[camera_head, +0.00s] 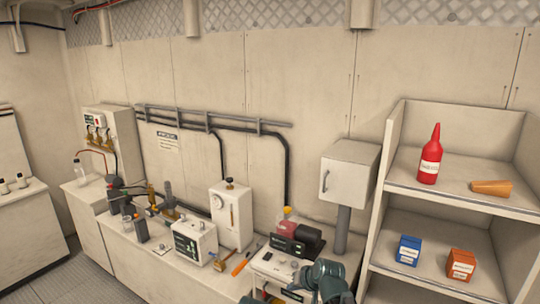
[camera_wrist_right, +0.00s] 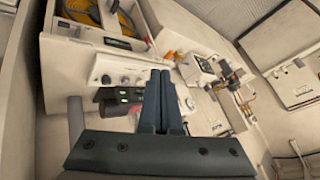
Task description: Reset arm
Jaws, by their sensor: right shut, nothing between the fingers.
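My right gripper (camera_wrist_right: 161,76) shows in the right wrist view with its two dark fingers pressed together and nothing between them. It points over the equipment bench (camera_wrist_right: 205,105). In the head view part of my right arm stands at the bottom edge, right of centre, in front of the bench; its fingertips cannot be made out there. My left gripper is not seen in either view.
A white gauge box (camera_head: 231,215) and a meter box (camera_head: 195,242) stand on the bench.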

